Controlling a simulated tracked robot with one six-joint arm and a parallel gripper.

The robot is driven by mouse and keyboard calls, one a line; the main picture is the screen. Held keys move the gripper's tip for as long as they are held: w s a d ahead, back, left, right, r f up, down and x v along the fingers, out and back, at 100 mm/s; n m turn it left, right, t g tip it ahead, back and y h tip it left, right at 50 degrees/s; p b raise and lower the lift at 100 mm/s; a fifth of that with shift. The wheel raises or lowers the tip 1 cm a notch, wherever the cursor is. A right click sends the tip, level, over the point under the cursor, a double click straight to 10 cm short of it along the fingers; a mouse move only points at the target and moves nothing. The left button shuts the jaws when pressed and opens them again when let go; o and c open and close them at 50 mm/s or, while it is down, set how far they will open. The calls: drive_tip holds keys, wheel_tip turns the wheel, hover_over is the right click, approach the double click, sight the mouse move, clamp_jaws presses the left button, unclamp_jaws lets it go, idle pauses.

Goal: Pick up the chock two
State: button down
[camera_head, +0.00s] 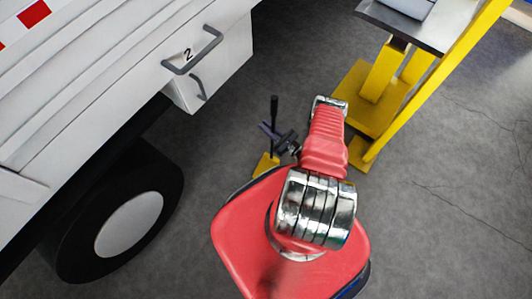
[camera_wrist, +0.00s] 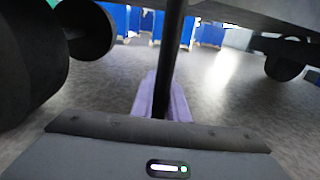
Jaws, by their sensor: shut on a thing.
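The chock is a yellow wedge (camera_head: 264,166) with an upright black handle rod, low beside the truck in the head view. My gripper (camera_head: 272,132) is shut on the rod, above the yellow wedge. In the wrist view the dark handle rod (camera_wrist: 172,50) stands between my two purple fingers, where my gripper (camera_wrist: 162,98) closes around it. The wedge itself does not show in the wrist view. My red arm hides part of the floor near the chock, and I cannot tell whether the wedge touches the floor.
A white truck body (camera_head: 110,70) with a box marked 2 (camera_head: 215,65) and a grey handle is on the left. Its black wheel (camera_head: 130,215) is below. A yellow stand (camera_head: 375,95) with a metal top is at upper right. Grey floor (camera_head: 450,190) is clear at right.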

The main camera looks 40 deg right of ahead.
drive_tip(key=shift+r, duration=0.25)
wheel_tip(320, 180, up, 10)
drive_tip(key=shift+f, duration=0.2)
idle(0.7)
